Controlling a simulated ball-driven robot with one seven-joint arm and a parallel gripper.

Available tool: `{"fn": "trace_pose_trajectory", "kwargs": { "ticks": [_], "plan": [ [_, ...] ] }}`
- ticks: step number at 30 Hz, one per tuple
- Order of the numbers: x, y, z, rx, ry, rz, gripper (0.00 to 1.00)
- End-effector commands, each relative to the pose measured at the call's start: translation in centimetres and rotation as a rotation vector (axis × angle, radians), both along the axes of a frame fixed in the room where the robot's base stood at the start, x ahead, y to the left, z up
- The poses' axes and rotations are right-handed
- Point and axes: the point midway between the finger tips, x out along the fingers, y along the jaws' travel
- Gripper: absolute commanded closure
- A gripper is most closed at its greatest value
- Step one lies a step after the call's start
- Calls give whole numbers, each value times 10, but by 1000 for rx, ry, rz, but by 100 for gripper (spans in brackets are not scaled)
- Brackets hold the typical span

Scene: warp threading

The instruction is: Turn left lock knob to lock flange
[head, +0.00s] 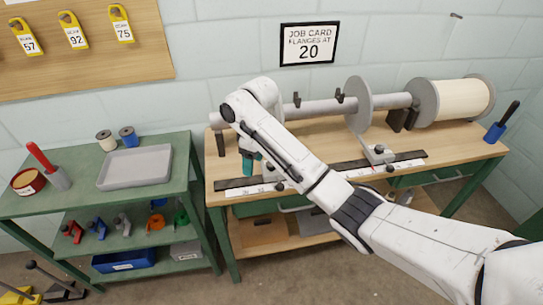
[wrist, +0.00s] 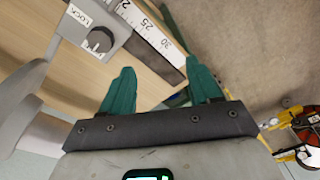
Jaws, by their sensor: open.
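In the wrist view a dark round lock knob (wrist: 98,40) with a pale pointer line sits on a grey block (wrist: 84,22) labelled LOCK, beside a ruler scale (wrist: 152,32). A grey disc (wrist: 14,108) at the left edge looks like part of a flange. My gripper (wrist: 160,70) is open, with nothing between its teal fingers; the knob is beyond and left of them, apart from both. In the head view my gripper (head: 248,163) is over the left part of the bench, and my arm hides most of the left flange area.
The wooden bench (head: 318,141) carries a beam with another grey flange (head: 358,104), its foot block (head: 378,153) and a cream spool (head: 462,100). A scale strip (head: 405,164) runs along the front. A green cart (head: 82,203) with a grey tray (head: 135,167) stands left.

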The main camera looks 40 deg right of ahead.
Motion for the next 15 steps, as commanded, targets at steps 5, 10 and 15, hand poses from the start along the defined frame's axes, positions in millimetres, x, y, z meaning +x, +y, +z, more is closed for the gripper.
{"fn": "trace_pose_trajectory", "kwargs": {
  "ticks": [5, 10, 15],
  "plan": [
    [5, -61, 39, -67, 46, -10, 38],
    [3, -78, 46, -86, 64, -15, 38],
    [3, -78, 29, -85, 67, -13, 38]
  ]
}}
